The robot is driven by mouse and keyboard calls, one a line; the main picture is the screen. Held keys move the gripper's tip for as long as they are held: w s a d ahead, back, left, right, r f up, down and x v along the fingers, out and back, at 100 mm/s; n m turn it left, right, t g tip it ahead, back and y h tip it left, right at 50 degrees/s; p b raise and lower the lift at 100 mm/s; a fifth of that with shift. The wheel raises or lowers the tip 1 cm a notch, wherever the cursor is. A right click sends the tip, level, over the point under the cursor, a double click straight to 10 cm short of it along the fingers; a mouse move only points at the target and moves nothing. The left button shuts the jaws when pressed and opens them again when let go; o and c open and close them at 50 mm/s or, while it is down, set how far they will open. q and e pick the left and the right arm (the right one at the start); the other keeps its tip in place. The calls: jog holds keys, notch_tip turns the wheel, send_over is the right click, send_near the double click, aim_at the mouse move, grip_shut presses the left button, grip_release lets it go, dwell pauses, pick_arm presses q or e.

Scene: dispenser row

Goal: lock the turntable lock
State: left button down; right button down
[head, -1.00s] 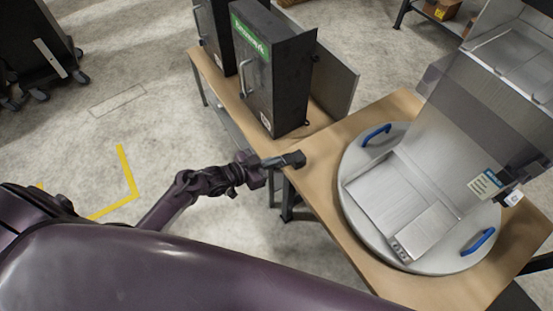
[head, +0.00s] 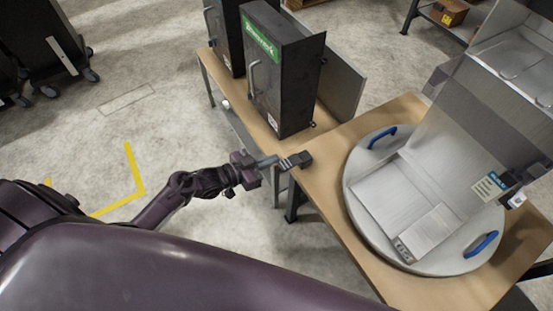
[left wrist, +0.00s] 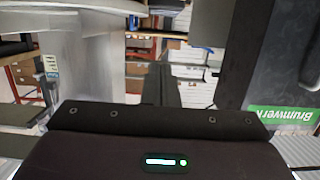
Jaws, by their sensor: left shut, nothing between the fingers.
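The turntable (head: 362,206) is a round grey disc on a wooden table, with a blue handle (head: 382,137) at its far left and another blue handle (head: 481,244) at its near right. A small white block with a dark part (head: 516,200) sits by its right edge; I cannot tell whether this is the lock or how it is set. My left gripper (head: 304,159) is shut and empty, over the table's left edge and left of the disc, apart from it. In the left wrist view its fingers (left wrist: 161,84) point ahead. I cannot make out my right gripper.
Dark cabinets, the nearer one (head: 283,80) with a green label, stand on a bench behind my left gripper. A tilted clear panel (head: 480,120) rises over the turntable's far right. The wooden tabletop (head: 325,172) is bare left of the disc. Open floor lies left.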

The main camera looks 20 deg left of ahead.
pick_arm(q)
jog(key=v, duration=0.7)
jog(key=shift+a+f, duration=0.2)
jog(key=shift+f, duration=0.05)
jog(key=shift+s, duration=0.1)
jog(key=s+a+f+n+g+y, duration=0.1)
jog(key=s+f+n+g+y, duration=0.2)
jog(key=f, duration=0.8)
jog(key=s+a+f+n+y, duration=0.1)
jog(key=s+a+f+y, duration=0.15)
jog(key=s+f, duration=0.6)
jog(key=s+d+f+g+y, duration=0.2)
jog(key=s+f+g, duration=0.2)
jog(key=s+f, duration=0.5)
jog(key=s+d+f+n+g+y, duration=0.1)
jog(key=s+f+g, duration=0.3)
jog(key=s+f, duration=0.4)
jog(key=s+d+y, duration=0.1)
jog(key=s, duration=0.3)
jog(key=shift+d+f, duration=0.25)
jog(key=shift+f, duration=0.1)
